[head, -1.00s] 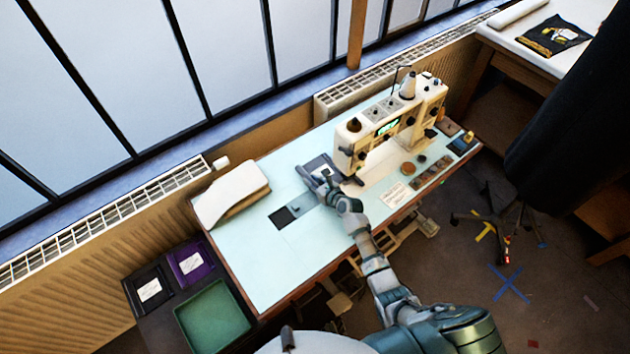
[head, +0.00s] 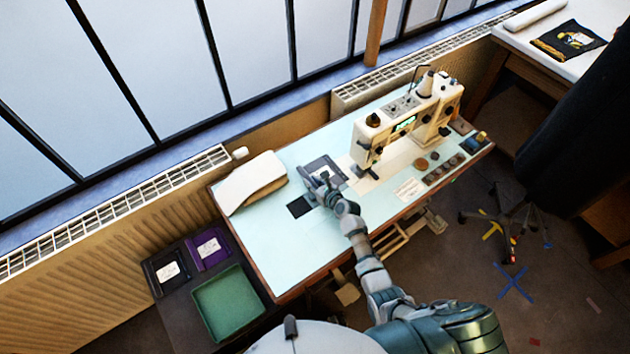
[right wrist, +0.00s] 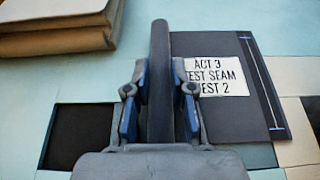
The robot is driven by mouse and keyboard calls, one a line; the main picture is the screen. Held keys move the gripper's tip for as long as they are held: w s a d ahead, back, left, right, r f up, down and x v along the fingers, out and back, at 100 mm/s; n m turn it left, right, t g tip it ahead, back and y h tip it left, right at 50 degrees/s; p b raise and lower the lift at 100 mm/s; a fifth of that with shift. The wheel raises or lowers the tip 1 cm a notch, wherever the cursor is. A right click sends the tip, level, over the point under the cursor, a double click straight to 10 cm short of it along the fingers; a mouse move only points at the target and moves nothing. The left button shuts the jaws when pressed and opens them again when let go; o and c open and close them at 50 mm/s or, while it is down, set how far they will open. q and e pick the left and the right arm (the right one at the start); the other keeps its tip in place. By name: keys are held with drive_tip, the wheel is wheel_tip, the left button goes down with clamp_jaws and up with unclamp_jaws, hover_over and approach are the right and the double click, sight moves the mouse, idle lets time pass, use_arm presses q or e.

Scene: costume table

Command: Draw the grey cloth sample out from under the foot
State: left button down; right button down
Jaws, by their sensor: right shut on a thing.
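The grey cloth sample (head: 325,166) lies on the pale table left of the sewing machine (head: 408,118). A gap of table shows between its right edge and the foot (head: 364,172). In the right wrist view the dark grey sample (right wrist: 215,120) has a white "ACT 3 TEST SEAM" label and a pale line along its right side. My right gripper (head: 316,185) is at the sample's near left part, shut on it. In the right wrist view a dark upright strip stands between its fingers (right wrist: 160,112). My left gripper is not in view.
A dark square (head: 299,206) lies in the table top left of my right gripper. A folded cream cloth stack (head: 252,182) is at the back left. A green tray (head: 262,305) and two folders stand lower left. Small items lie right of the machine.

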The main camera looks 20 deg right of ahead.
drive_tip(key=shift+s+a+f, duration=0.15)
drive_tip(key=shift+a+f, duration=0.15)
drive_tip(key=c, duration=0.9)
unclamp_jaws()
drive_tip(key=shift+d, duration=0.25)
drive_tip(key=shift+c, duration=0.2)
drive_tip(key=shift+d, duration=0.1)
drive_tip(key=shift+r, duration=0.1)
drive_tip(key=shift+s+r, duration=0.1)
drive_tip(key=v, duration=1.1)
drive_tip(key=shift+s+d, duration=0.1)
drive_tip(key=shift+d, duration=0.15)
